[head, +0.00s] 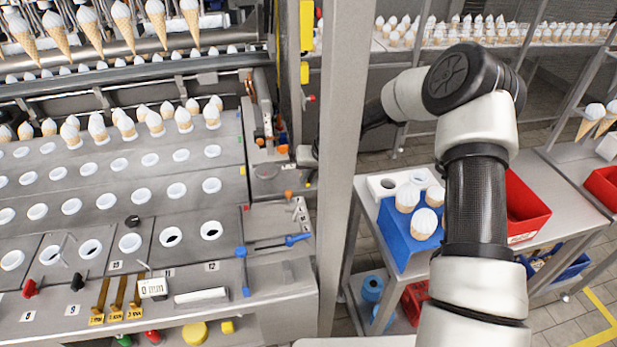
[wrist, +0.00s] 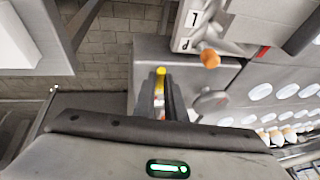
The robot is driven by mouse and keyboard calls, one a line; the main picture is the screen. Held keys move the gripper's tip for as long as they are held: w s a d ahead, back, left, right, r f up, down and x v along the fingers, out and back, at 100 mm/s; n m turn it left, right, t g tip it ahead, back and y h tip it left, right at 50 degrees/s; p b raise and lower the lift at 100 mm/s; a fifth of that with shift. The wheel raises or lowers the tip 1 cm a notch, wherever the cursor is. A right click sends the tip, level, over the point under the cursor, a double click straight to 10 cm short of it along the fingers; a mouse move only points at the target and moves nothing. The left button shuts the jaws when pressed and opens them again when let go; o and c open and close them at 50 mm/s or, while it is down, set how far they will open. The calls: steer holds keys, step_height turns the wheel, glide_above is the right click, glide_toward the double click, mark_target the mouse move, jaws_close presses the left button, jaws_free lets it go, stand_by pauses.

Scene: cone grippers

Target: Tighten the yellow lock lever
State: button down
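A small yellow-tipped part (wrist: 160,71), which may be the yellow lock lever, shows in the wrist view between the dark fingers of my gripper (wrist: 161,92). The fingers are apart, with white and orange bits visible in the gap. I cannot tell whether they touch the yellow part. In the head view my gripper (head: 306,156) is at the right end of the machine, partly hidden by the grey post. I cannot make out the yellow part beside it in that view.
The grey post (head: 342,150) stands in front of my arm. An orange knob (wrist: 210,59) lies to the right of the fingers, and another shows on the machine (head: 289,194). Cone holes fill the machine top (head: 110,170). A blue bin (head: 395,235) stands right.

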steer(key=shift+d+n, duration=0.1)
steer(key=shift+n, duration=0.2)
steer(key=shift+w+d+n+g+y+p, duration=0.2)
steer(key=shift+d+n+g+y+p, duration=0.15)
steer(key=shift+n, duration=0.55)
steer(key=n, duration=0.1)
steer(key=w+n+g+y+b, duration=0.1)
steer(key=n, duration=0.1)
steer(key=shift+d+f, duration=0.1)
steer(key=shift+d, duration=0.25)
steer(key=n+b, duration=0.1)
steer(key=n+g+b, duration=0.1)
steer(key=w+n+g+b, duration=0.1)
steer(key=n, duration=0.1)
steer(key=shift+d, duration=0.25)
steer(key=shift+w+d+n+g+b, duration=0.1)
steer(key=shift+w+n+g+b, duration=0.2)
steer(key=shift+n, duration=0.45)
steer(key=shift+w+a+n+g+b, duration=0.15)
steer(key=shift+n+g+b, duration=0.15)
steer(key=shift+n, duration=0.5)
steer(key=shift+w+d+n+g+b, duration=0.15)
steer(key=shift+w+n+g+b, duration=0.2)
steer(key=shift+n, duration=0.4)
steer(key=shift+s+r, duration=0.1)
steer(key=shift+r, duration=0.1)
steer(key=c, duration=1.8)
jaws_free()
